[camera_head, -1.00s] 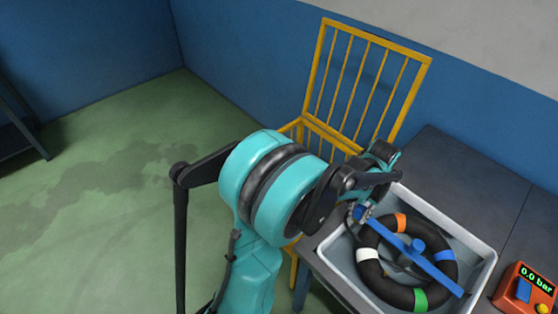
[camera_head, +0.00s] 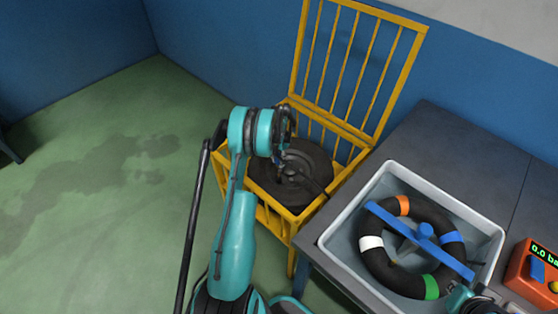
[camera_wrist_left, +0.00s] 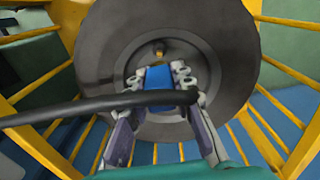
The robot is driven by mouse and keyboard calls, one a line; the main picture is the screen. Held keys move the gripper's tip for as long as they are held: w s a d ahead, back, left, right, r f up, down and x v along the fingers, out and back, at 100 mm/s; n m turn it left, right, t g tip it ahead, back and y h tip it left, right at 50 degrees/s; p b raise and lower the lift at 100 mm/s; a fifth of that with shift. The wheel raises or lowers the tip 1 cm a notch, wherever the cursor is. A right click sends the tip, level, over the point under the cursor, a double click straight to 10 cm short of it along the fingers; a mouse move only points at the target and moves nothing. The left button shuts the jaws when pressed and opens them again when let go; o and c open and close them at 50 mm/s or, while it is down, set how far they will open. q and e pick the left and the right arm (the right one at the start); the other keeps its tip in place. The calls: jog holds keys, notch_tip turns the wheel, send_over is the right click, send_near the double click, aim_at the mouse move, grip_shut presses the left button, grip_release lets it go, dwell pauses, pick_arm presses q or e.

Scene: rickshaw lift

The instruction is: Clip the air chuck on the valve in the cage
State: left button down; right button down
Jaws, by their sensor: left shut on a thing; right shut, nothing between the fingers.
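The yellow cage (camera_head: 262,217) stands with its barred lid raised, and a dark wheel (camera_head: 312,160) lies inside. The wheel (camera_wrist_left: 100,50) fills much of the left wrist view, with a small brass-coloured valve (camera_wrist_left: 158,50) near its hub. My left gripper (camera_head: 284,160) is over the wheel. In the left wrist view the left gripper (camera_wrist_left: 160,82) is shut on the blue air chuck (camera_wrist_left: 159,76), just below the valve in the picture; I cannot tell whether they touch. A black hose (camera_wrist_left: 80,106) crosses in front. My right gripper (camera_head: 478,300) is shut, partly cut off at the lower right.
A grey tray (camera_head: 352,192) on the dark table (camera_head: 452,146) holds a black ring with coloured bands and a blue crossbar (camera_head: 388,214). An orange gauge box (camera_head: 528,284) stands right of the tray. Open green floor lies to the left.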

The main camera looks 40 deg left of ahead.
pick_arm(q)
jog(key=shift+f+b, duration=0.95)
jog(key=shift+f, duration=1.25)
jog(key=shift+f+b, duration=0.3)
jog(key=shift+b, duration=0.2)
jog(key=shift+f, duration=0.1)
jog(key=shift+b, duration=0.4)
jog(key=shift+f+b, duration=0.95)
jog(key=shift+f, duration=0.15)
dwell(0.9)
jog(key=shift+r, duration=0.15)
dwell(0.5)
jog(key=shift+r+p, duration=0.65)
jog(key=shift+r, duration=0.55)
jog(key=shift+f+b, duration=0.25)
jog(key=shift+b, duration=0.15)
dwell(0.5)
